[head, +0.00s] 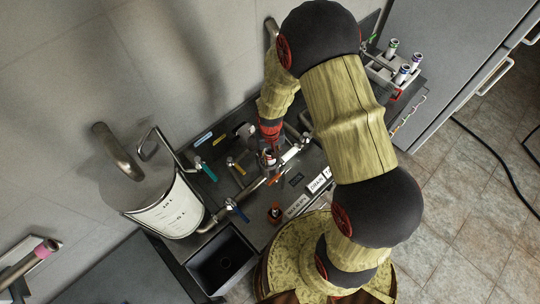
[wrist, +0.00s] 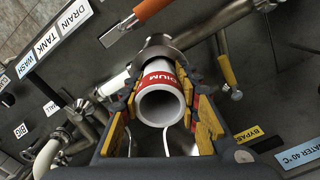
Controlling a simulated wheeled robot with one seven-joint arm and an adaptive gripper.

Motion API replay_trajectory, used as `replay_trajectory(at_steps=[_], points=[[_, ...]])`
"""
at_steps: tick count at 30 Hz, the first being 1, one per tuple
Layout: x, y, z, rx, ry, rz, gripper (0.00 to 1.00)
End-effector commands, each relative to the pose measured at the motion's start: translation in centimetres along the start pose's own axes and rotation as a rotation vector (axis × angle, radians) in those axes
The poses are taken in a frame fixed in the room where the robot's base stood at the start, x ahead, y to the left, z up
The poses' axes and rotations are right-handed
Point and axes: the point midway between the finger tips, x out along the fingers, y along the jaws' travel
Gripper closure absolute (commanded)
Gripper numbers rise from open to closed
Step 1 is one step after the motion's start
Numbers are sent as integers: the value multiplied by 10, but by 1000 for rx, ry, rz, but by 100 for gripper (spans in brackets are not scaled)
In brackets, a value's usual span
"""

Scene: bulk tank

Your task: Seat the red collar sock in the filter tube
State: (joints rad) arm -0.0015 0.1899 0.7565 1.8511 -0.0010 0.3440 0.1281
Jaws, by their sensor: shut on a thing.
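The red collar sock (wrist: 160,98) is a white open-ended tube with a red band lettered "DIUM". In the wrist view its open end faces me. My gripper (wrist: 163,118) is shut around it, with yellow-padded fingers on both sides. Beyond it is a steel pipe fitting, which appears to be the filter tube (wrist: 160,50). The sock lines up with its mouth, but I cannot tell how far it is inside. In the head view my gripper (head: 268,152) is over the steel pipework, and my arm and fingers largely hide the sock there.
Valve handles surround the pipework: teal (head: 209,171), yellow (head: 236,166), blue (head: 236,210) and orange (wrist: 151,9). A black open bin (head: 222,262) is in front. A rack at upper right holds several white tubes (head: 403,74).

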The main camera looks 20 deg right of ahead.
Motion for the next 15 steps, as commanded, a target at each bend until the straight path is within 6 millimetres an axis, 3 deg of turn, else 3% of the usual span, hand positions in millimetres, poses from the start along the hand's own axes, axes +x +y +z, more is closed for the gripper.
replay_trajectory(at_steps=[13,14,15], points=[[11,0,0,0,0,0,97],[10,0,0,0,0,0,67],[10,0,0,0,0,0,65]])
